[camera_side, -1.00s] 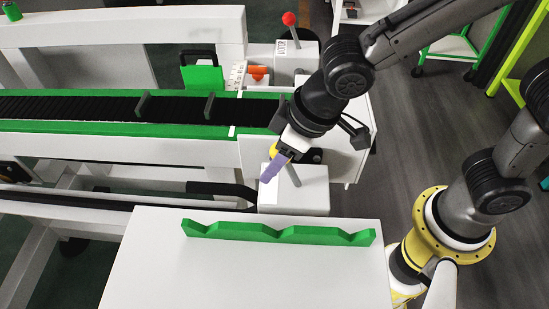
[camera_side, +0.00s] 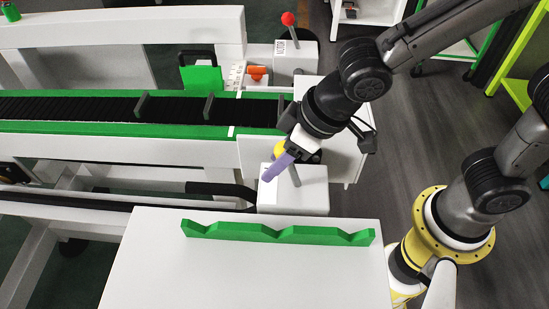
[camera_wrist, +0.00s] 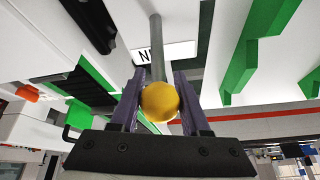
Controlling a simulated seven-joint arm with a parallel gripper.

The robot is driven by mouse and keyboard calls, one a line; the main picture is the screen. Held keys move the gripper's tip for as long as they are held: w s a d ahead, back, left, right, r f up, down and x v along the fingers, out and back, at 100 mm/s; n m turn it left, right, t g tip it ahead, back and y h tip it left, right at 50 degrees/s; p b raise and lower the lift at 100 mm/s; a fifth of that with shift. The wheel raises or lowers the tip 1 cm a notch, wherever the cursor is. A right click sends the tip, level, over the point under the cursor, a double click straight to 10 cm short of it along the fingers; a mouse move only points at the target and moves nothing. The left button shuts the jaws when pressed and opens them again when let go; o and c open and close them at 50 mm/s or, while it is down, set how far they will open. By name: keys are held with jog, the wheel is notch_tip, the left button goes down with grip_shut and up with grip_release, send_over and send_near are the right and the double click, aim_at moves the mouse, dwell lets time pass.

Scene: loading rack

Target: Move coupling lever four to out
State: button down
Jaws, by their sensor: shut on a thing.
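The lever with a yellow ball knob (camera_side: 279,148) rises on a grey rod (camera_side: 295,176) from a white box (camera_side: 310,197) beside the conveyor. My gripper (camera_side: 272,170), with purple fingers, is at the knob. In the wrist view the yellow knob (camera_wrist: 160,101) sits between my two fingers, and the gripper (camera_wrist: 160,82) is shut on it. The grey rod (camera_wrist: 155,45) runs from the knob towards a white label (camera_wrist: 165,53) on the box. The label's letters are partly hidden by the rod. No lever number can be read.
A second white box (camera_side: 290,55) with a red ball lever (camera_side: 288,18) stands at the conveyor's far side. An orange part (camera_side: 257,73) is next to it. A green notched rack (camera_side: 280,232) stands on the white table (camera_side: 240,280) in front. The conveyor belt (camera_side: 70,107) is empty.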

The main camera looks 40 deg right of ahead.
aim_at(304, 183)
jog(key=shift+s+d+r+t+y, duration=0.3)
jog(key=shift+s+d+t+y, duration=0.1)
jog(key=shift+t+y, duration=0.25)
jog(key=shift+s+d+r+t+y, duration=0.25)
jog(key=shift+s+d+t+y, duration=0.15)
jog(key=shift+t+y, duration=0.2)
jog(key=shift+s+d+t+y, duration=0.75)
jog(key=shift+t+y, duration=0.2)
jog(key=shift+t, duration=0.1)
jog(key=shift+s+d, duration=0.15)
jog(key=shift+c, duration=1.9)
grip_release()
